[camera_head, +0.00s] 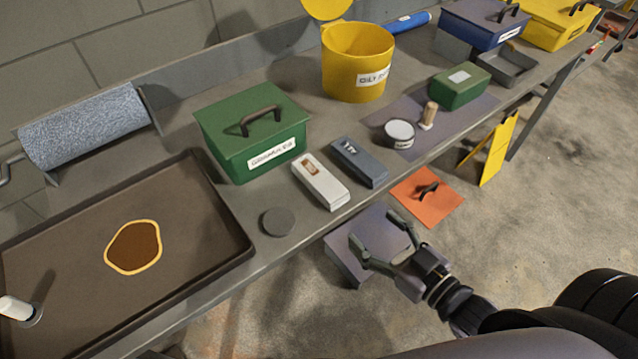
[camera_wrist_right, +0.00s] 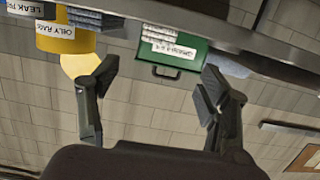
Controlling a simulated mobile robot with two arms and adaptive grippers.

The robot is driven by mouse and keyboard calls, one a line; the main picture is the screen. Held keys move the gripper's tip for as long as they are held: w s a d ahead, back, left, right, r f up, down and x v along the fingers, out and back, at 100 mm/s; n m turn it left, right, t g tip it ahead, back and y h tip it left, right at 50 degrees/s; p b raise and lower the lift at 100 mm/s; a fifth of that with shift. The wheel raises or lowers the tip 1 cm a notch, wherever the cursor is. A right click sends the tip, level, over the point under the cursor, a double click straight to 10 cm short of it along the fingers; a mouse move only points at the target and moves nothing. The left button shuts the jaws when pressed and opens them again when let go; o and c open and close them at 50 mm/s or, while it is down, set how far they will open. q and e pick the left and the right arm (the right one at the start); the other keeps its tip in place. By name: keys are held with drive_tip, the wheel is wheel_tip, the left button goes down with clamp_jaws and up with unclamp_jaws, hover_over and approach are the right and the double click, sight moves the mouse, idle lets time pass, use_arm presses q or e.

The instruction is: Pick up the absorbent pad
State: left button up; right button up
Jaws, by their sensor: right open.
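My right gripper (camera_head: 376,237) is open and empty, in front of the bench edge and lower right of two flat packs. Its spread fingers also show in the wrist view (camera_wrist_right: 156,85), with nothing between them. The light pack (camera_head: 321,184) and the slate-grey pack (camera_head: 359,162) lie side by side on the bench. I cannot tell for sure which thing is the absorbent pad. A mottled blue-grey roll (camera_head: 85,128) sits on a holder at the left. My left gripper is not in view.
A green granules box (camera_head: 226,150) stands behind the light pack. A tray (camera_head: 190,255) with a brown patch fills the bench's left. A dark disc (camera_head: 277,222), a round tin (camera_head: 399,132) and a yellow bucket (camera_head: 352,75) are nearby. An orange mat (camera_head: 420,207) appears beyond the gripper.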

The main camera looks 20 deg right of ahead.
drive_tip(key=r, duration=0.1)
drive_tip(key=p, duration=0.1)
approach(326, 184)
drive_tip(key=x, duration=0.5)
drive_tip(key=shift+a+r, duration=0.1)
drive_tip(key=shift+r, duration=0.1)
drive_tip(key=shift+x, duration=0.8)
drive_tip(key=p+x, duration=0.1)
drive_tip(key=x, duration=0.3)
drive_tip(key=shift+w+f, duration=0.2)
drive_tip(key=shift+c, duration=0.5)
drive_tip(key=c, duration=1)
